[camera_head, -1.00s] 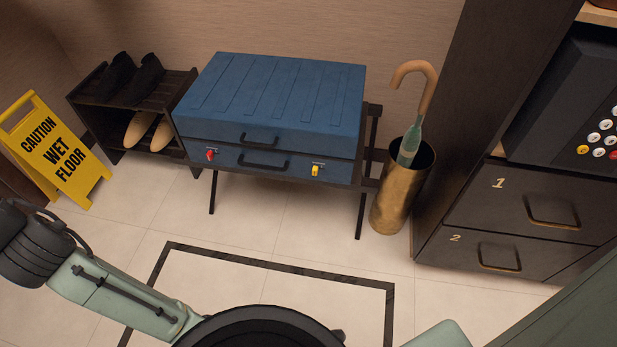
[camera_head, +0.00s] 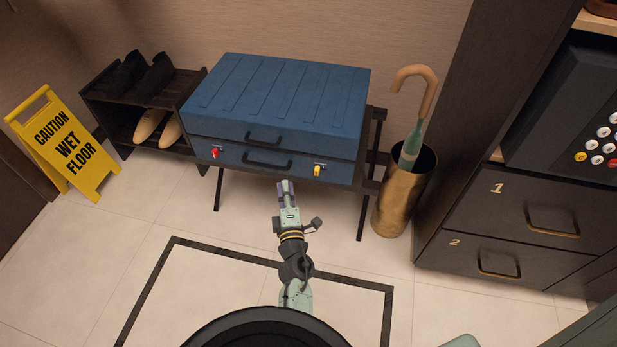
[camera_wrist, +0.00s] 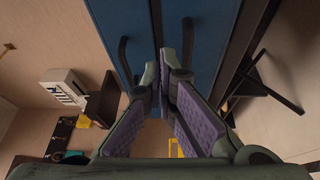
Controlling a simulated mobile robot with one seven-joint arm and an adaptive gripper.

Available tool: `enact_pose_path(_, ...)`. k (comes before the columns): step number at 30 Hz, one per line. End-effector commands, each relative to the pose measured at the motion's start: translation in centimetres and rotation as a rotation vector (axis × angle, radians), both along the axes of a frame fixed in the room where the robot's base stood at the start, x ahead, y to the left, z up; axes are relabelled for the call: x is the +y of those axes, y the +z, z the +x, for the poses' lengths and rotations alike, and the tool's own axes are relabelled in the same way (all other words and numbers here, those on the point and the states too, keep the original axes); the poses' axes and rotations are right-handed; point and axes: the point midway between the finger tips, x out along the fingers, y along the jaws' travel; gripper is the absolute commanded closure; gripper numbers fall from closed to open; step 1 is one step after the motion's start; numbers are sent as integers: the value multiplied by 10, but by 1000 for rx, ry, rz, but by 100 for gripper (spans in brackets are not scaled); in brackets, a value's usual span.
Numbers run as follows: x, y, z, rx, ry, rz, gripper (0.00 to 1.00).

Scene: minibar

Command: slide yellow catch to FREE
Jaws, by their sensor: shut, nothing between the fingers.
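The blue suitcase (camera_head: 285,98) lies flat on a dark folding stand. The yellow catch (camera_head: 317,170) is on its front face at the right, and a red catch (camera_head: 215,152) is at the left. Any FREE marking is too small to read. My gripper (camera_head: 286,184) is in front of the case, between the two catches and left of the yellow one, apart from it. In the wrist view my gripper (camera_wrist: 172,70) has its purple-padded fingers shut and empty, pointing at the blue case (camera_wrist: 215,40). I cannot make out the yellow catch in the wrist view.
Two dark handles are on the case front, the lower one (camera_head: 266,162) near my fingertips. A brass umbrella stand (camera_head: 402,205) is at the right of the case. A shoe rack (camera_head: 188,95) and a yellow wet-floor sign (camera_head: 68,148) are at the left. The floor in front is clear.

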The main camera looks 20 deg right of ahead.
Motion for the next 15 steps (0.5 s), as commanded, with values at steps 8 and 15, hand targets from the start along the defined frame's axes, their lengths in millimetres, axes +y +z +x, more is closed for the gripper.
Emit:
enact_pose_path(8,-20,-37,-25,79,-44,-46,100)
enact_pose_path(15,-20,-36,-24,78,-44,-45,100)
